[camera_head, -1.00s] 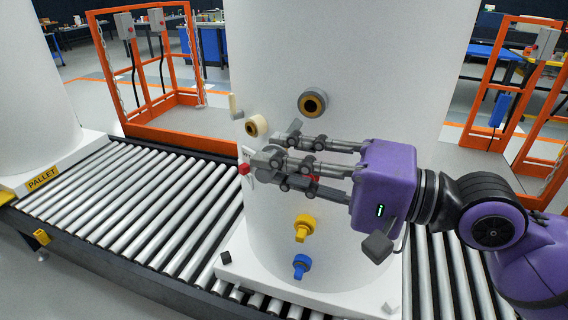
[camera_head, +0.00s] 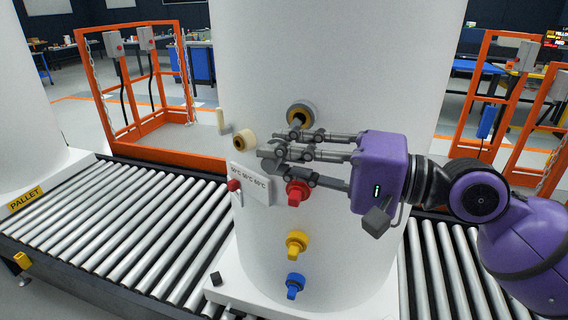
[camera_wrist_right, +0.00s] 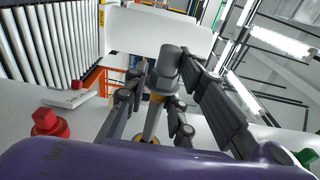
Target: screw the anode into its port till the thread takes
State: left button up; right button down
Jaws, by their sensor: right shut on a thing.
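The anode (camera_wrist_right: 168,66) shows in the right wrist view as a grey cylindrical head with a yellowish collar and a pale rod below it. My right gripper (camera_head: 272,152) is shut on the anode's head, its fingers pointing left in front of the tank (camera_head: 345,60). A dark-ringed port (camera_head: 301,112) is just above the fingers in the head view. A tan-rimmed port (camera_head: 244,139) lies left of the fingertips. In the wrist view the rod runs towards an orange-rimmed opening; whether its tip is inside I cannot tell. My left gripper is out of view.
Below the gripper, the tank carries a red valve (camera_head: 297,192), a yellow valve (camera_head: 298,242) and a blue valve (camera_head: 294,284). A white panel with a red knob (camera_head: 234,185) stands out at left. Roller conveyors (camera_head: 120,215) flank the tank.

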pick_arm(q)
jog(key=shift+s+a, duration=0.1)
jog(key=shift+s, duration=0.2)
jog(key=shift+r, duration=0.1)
pick_arm(e)
jog(key=shift+r, duration=0.1)
pick_arm(q)
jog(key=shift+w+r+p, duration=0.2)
jog(key=shift+p, duration=0.1)
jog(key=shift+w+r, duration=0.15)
dwell(0.7)
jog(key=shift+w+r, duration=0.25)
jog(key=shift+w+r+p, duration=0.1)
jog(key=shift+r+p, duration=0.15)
jog(key=shift+p, duration=0.15)
dwell(0.4)
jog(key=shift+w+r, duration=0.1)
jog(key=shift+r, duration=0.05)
